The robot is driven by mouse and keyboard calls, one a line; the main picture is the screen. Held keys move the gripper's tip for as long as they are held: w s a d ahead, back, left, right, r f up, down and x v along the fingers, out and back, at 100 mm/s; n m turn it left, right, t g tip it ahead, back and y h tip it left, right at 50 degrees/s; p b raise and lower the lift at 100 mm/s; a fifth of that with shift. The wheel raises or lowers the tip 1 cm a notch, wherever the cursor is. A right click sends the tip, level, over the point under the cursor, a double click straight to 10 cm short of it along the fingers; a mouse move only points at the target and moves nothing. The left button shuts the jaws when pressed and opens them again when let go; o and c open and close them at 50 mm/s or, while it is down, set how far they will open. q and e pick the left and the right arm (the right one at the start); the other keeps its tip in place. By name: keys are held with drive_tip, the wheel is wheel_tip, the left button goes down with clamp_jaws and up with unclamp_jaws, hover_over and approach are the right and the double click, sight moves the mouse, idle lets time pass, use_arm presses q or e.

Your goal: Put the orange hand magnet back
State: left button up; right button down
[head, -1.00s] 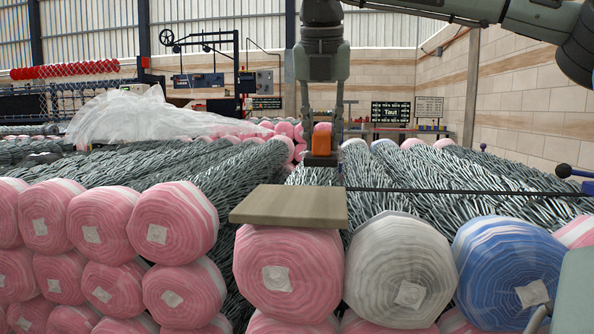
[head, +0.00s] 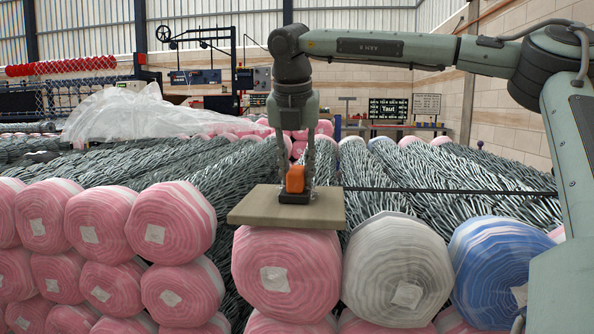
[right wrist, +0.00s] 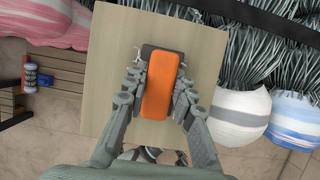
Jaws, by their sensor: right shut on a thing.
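The orange hand magnet (head: 295,181) has an orange handle on a dark base. It is upright at the light wooden board (head: 248,210), near the board's middle. My right gripper (head: 296,178) points down with its fingers on both sides of the handle, shut on it. In the right wrist view the orange handle (right wrist: 158,88) lies between the two fingers, over the board (right wrist: 112,50). The base appears to touch the board, but a small gap cannot be ruled out. My left gripper is not in view.
The board rests on a pink-wrapped roll (head: 287,272). A white roll (head: 397,270) and a blue roll (head: 497,262) lie to its right. Pink rolls (head: 170,225) are stacked at left. Grey wire mesh rolls (head: 430,180) stretch behind, with a thin dark bar across them.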

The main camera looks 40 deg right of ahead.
drive_tip(key=shift+f, duration=0.1)
drive_tip(key=c, duration=1.3)
unclamp_jaws()
drive_tip(key=shift+o, duration=0.2)
drive_tip(key=v, duration=1.2)
